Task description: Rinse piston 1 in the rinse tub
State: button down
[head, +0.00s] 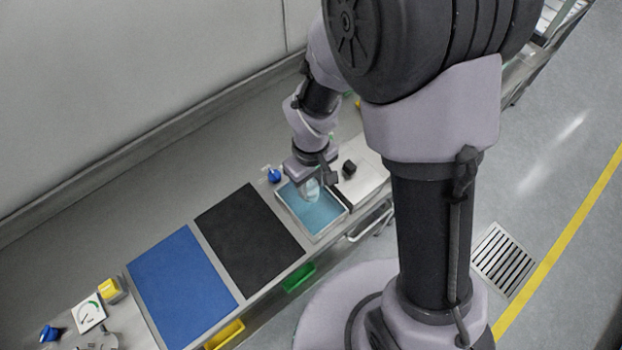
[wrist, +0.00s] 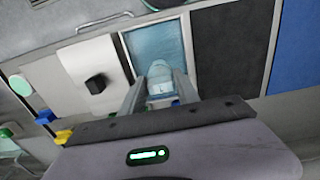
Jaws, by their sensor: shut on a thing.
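The rinse tub (head: 338,224) is a pale rectangular basin with blue water, set in the counter right of the black mat. In the wrist view the tub (wrist: 186,66) lies just beyond my fingers. My gripper (head: 312,190) is over the tub, pointing down. In the wrist view my gripper (wrist: 161,92) is shut on a whitish, rounded piece, likely piston 1 (wrist: 160,77). Its far end shows against the blue water. I cannot tell whether it touches the water.
A black mat (head: 248,237) and a blue mat (head: 182,285) lie left of the tub. A blue tap-like knob (head: 274,175) stands behind it. A pale plate with a black block (head: 349,168) is to its right. Green (head: 299,277) and yellow (head: 225,335) bins hang at the front.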

aim_at(314, 201)
notch_tip(314, 201, down, 8)
jog(key=b, duration=0.6)
jog(key=shift+s+d+r, duration=0.1)
jog(key=shift+s+d, duration=0.2)
jog(key=shift+s, duration=0.15)
jog(key=shift+w+a, duration=0.35)
jog(key=shift+w, duration=0.2)
jog(key=shift+w+a, duration=0.3)
jog(key=shift+w, duration=0.2)
jog(key=shift+s, duration=0.1)
jog(key=shift+s+d, duration=0.7)
jog(key=shift+s, duration=0.25)
